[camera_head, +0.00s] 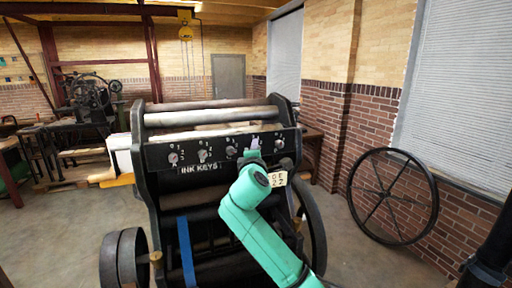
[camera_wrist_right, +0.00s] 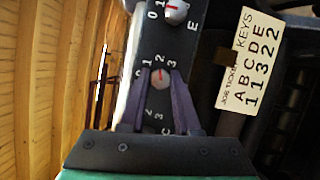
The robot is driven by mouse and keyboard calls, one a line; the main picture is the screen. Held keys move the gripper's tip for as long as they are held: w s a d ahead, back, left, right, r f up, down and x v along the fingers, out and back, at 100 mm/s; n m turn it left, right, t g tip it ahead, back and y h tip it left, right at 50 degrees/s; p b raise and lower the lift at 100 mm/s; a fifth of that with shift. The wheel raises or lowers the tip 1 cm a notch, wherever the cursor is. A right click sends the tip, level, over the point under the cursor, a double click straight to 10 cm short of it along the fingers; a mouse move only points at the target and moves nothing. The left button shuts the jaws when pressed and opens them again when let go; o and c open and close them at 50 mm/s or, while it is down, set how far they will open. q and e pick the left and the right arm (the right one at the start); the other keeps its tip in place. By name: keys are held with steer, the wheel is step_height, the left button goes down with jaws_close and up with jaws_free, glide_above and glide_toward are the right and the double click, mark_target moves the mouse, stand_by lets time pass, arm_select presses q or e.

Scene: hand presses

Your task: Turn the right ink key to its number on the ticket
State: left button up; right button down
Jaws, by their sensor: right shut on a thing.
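The press carries a dark panel (camera_head: 215,168) marked INK KEYS, with a row of white round keys and number scales. My right gripper (camera_wrist_right: 160,85) is shut on one ink key (camera_wrist_right: 160,78), between the E key and the C label. Its red mark points near the 2. Its own letter is hidden, apparently by a finger. The E key (camera_wrist_right: 176,11) is partly in the wrist view and shows in the head view (camera_head: 279,143); its exact setting is unclear. The ticket (camera_wrist_right: 249,60) reads A 1, B 1, C 3, D 2, E 2. My left gripper is not in view.
Press rollers (camera_head: 210,117) lie above the panel. A large spoked wheel (camera_head: 393,195) leans by the brick wall at right. Another machine (camera_head: 90,100) stands at back left. Floor is clear between the press and the spoked wheel.

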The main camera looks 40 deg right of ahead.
steer(key=shift+m, duration=0.5)
steer(key=c, duration=0.6)
jaws_free()
steer(key=shift+c, duration=0.2)
steer(key=b+v, duration=0.4)
steer(key=v, duration=1)
steer(key=shift+s+a+r, duration=0.2)
steer(key=shift+r, duration=0.1)
